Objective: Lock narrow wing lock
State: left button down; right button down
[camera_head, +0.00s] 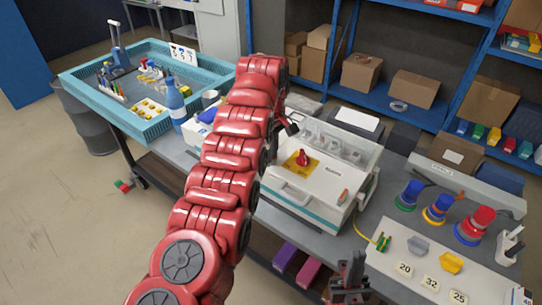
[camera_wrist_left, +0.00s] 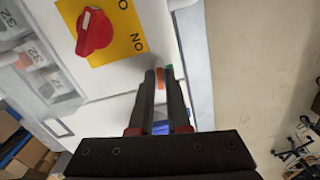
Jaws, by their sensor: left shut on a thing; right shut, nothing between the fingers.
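The white socket box (camera_head: 318,205) stands on the workbench, with a red rotary knob (camera_head: 303,157) on a yellow plate. The knob also shows in the wrist view (camera_wrist_left: 95,32), beside the "ON" mark. My left gripper (camera_wrist_left: 160,72) is shut on a narrow orange piece (camera_wrist_left: 160,79) near its fingertips, apparently a wing lock, at the box's edge. In the head view my red left arm hides these fingertips and the box's left side. Another orange piece (camera_head: 343,196) sits at the box's front right. My right gripper (camera_head: 351,262) is shut and empty at the bench's front edge.
Colored plugs (camera_head: 438,209) stand at the right behind a white numbered board (camera_head: 405,267). A yellow cable runs from the box. Blue shelves with cartons (camera_head: 415,88) stand behind.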

pick_arm(q)
jog(key=shift+n, duration=1.1)
jog(key=c, duration=0.9)
grip_release()
jog(key=shift+r, duration=0.65)
jog(key=shift+r+p, duration=7.55)
jog(key=shift+r, duration=0.5)
